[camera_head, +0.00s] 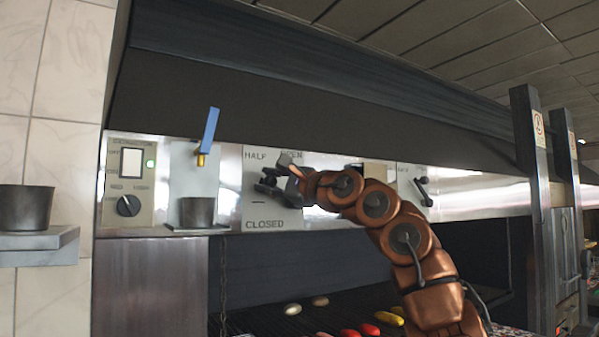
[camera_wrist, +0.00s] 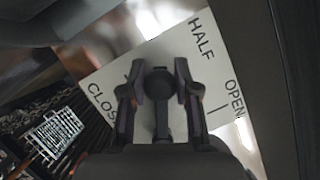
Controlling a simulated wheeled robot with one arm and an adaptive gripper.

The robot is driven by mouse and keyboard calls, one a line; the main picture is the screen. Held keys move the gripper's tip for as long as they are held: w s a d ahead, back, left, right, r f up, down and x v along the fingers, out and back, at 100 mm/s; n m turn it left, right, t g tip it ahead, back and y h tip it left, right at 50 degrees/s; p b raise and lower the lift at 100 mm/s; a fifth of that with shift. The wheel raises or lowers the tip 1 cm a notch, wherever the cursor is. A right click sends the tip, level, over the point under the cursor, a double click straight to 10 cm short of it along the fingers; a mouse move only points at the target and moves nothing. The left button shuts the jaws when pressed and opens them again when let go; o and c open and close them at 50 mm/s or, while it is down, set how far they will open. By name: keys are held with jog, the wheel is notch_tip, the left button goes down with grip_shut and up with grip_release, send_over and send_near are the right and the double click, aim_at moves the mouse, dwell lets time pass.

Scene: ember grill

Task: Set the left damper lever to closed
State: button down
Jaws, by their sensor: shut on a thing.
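The left damper plate (camera_head: 265,224) is a pale panel marked HALF, OPEN and CLOSED. In the head view, HALF is at its upper left, OPEN at its top and CLOSED at its bottom left. My gripper (camera_head: 270,186) is in front of this plate and hides most of the lever. In the wrist view, the dark round knob of the left damper lever (camera_wrist: 158,80) sits between the two fingers of my gripper (camera_wrist: 158,88), which are shut on it. The plate's lettering shows around them. The mark at which the lever stands cannot be told.
A second damper lever (camera_head: 424,190) is to the right. Left of the plate are a blue handle (camera_head: 209,130), a metal cup (camera_head: 197,211) and a control panel (camera_head: 128,180) with a knob. Food lies on the grill below, and the dark hood (camera_head: 300,100) overhangs the panel.

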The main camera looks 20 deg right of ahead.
jog(key=shift+a+f+n+g, duration=0.2)
jog(key=shift+f+n+g, duration=0.15)
jog(key=shift+f+n, duration=0.5)
jog(key=shift+a+f+n+g, duration=0.2)
jog(key=shift+f+n+g, duration=0.1)
jog(key=shift+f+n, duration=0.55)
jog(key=shift+a+f+n+g, duration=0.2)
jog(key=shift+f+n+g, duration=0.15)
jog(key=shift+f+n, duration=0.5)
jog(key=shift+h, duration=0.3)
jog(key=c, duration=0.9)
grip_release()
jog(key=shift+o, duration=0.4)
jog(key=shift+r, duration=0.1)
jog(key=shift+s+d, duration=0.1)
jog(key=v, duration=1.1)
jog(key=shift+s+d, duration=0.25)
jog(key=shift+s, duration=0.05)
